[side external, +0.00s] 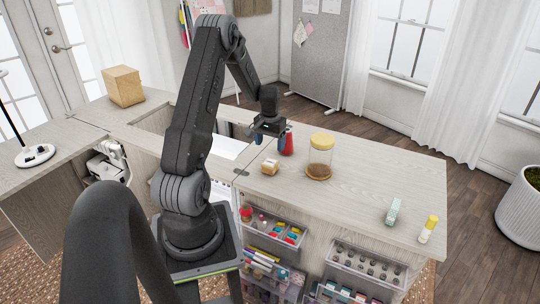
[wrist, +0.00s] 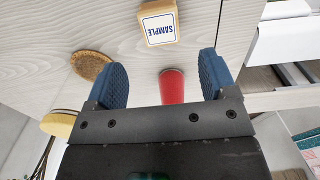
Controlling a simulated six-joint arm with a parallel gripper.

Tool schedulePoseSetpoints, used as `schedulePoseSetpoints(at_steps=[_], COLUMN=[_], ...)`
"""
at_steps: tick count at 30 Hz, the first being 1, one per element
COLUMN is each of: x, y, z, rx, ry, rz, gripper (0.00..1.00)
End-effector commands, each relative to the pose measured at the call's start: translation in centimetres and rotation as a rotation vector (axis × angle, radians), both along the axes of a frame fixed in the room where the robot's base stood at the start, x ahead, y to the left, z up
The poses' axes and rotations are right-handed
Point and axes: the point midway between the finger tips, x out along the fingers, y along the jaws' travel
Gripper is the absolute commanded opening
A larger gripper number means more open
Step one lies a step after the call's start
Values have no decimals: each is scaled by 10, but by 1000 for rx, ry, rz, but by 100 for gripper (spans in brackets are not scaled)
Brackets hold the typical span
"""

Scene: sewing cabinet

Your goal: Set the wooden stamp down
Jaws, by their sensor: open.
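The wooden stamp (side external: 270,167) rests on the light wooden cabinet top (side external: 365,175), near the front edge. In the wrist view the stamp (wrist: 159,22) shows its white face with a blue border and the word SAMPLE, beyond my fingertips. My gripper (side external: 268,138) is open, with two blue finger pads, and hovers above the cabinet top behind the stamp. In the wrist view nothing is gripped by my gripper (wrist: 163,75), and the stamp is apart from both fingers.
A red tapered object (side external: 287,143) stands close by my fingers; it also shows between them in the wrist view (wrist: 171,87). A patterned box (side external: 393,211) and a yellow-capped bottle (side external: 428,230) stand farther right.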

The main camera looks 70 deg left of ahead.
Motion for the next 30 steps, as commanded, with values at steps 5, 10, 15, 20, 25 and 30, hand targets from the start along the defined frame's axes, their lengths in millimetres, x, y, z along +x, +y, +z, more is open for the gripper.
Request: schedulePoseSetpoints(at_steps=[5, 10, 15, 20, 25, 30], x=[0, 13, 43, 49, 22, -25], y=[0, -18, -91, -185, -277, -347], z=[21, 45, 109, 168, 210, 230], rx=[1, 20, 84, 139, 180, 198], ry=[-1, -14, -71, -150, -250, -356], rz=[0, -39, -172, -326, -484, -633], gripper=[78, 78, 78, 78, 78, 78])
